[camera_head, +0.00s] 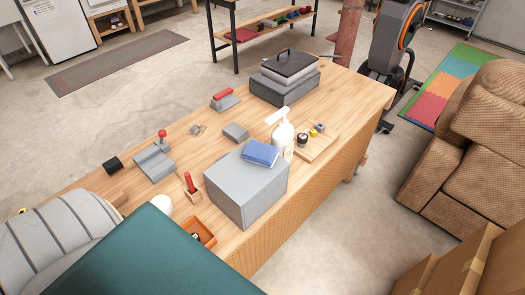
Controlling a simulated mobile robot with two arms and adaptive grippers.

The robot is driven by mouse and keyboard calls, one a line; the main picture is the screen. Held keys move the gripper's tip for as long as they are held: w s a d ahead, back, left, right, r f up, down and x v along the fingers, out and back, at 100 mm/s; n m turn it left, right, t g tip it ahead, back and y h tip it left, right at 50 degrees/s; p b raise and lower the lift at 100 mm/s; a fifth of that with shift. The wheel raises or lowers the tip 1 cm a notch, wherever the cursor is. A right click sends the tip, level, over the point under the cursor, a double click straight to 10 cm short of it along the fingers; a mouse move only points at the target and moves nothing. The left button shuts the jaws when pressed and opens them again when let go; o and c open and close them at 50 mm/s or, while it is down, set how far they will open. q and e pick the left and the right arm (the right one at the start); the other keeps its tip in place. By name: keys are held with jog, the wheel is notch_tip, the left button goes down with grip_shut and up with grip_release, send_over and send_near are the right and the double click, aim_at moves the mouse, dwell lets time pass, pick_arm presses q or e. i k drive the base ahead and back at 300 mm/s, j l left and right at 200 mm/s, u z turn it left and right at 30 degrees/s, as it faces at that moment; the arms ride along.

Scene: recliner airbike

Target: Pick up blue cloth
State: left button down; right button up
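The blue cloth (260,153) is a small folded stack. It lies on top of a grey box (247,187) that stands on the wooden workbench (180,191), near the bench's front edge. A white spray or pump bottle (282,135) stands just behind and to the right of the cloth. Neither of my grippers shows in the head view.
A wooden block with small round parts (316,146), a grey case with a dark lid (288,75) and red-handled tools (225,99) are on the bench. A brown recliner (480,140) stands at right, cardboard boxes (460,262) at lower right. A teal surface fills the lower left.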

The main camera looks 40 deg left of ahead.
aim_at(258, 153)
jog(key=u, duration=1.25)
